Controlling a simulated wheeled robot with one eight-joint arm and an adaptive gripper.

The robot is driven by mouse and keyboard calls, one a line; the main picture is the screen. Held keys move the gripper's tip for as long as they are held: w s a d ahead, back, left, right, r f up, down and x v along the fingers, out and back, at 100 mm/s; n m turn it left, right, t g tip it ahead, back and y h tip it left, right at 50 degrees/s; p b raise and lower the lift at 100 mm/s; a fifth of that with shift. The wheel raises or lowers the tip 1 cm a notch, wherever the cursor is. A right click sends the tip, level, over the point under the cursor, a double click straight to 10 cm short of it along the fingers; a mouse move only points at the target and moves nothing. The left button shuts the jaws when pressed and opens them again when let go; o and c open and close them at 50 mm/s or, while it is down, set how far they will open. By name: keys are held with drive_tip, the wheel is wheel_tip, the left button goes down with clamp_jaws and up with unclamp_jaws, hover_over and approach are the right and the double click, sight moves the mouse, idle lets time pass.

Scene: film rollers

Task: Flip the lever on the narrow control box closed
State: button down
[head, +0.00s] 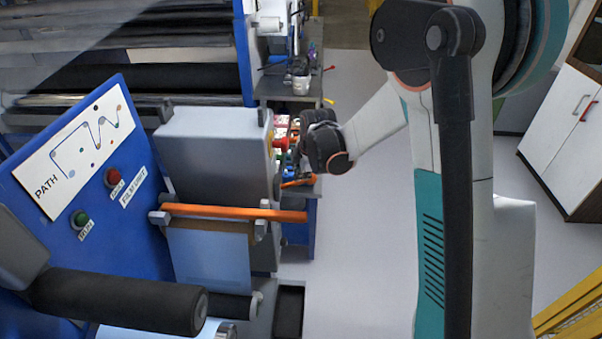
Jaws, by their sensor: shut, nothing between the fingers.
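A tall grey box (215,150) stands beside the blue panel, and I take it to be the narrow control box. A red knob (281,143) with yellow around it sticks out of its right side. I cannot make out a lever clearly; it may be hidden on the side facing away or behind my gripper. My gripper (308,148) is dark, shut and empty, just right of the red knob. Its fingertips are small and partly hidden, so I cannot tell whether they touch anything.
An orange roller (235,212) crosses below the box, and a black roller (120,300) lies at the lower left. The blue panel (100,165) carries red and green buttons. A cluttered bench (315,92) stands behind. The floor (370,240) right of the box is clear.

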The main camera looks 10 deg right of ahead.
drive_tip(key=shift+f, duration=0.1)
drive_tip(key=shift+s+d+f+y+b, duration=0.1)
drive_tip(key=shift+d+f+y+b, duration=0.15)
drive_tip(key=shift+b, duration=0.3)
drive_tip(key=shift+d, duration=0.1)
drive_tip(key=s+d+f+m+t+y+b, duration=0.1)
drive_tip(key=d+f+t+y+b, duration=0.2)
drive_tip(key=f+y+b, duration=0.4)
wheel_tip(320, 180, down, 3)
drive_tip(key=b, duration=0.9)
drive_tip(key=shift+d+r+m+y, duration=0.2)
drive_tip(key=shift+m+y, duration=0.15)
drive_tip(key=shift+m, duration=0.05)
drive_tip(key=shift+s+f, duration=0.1)
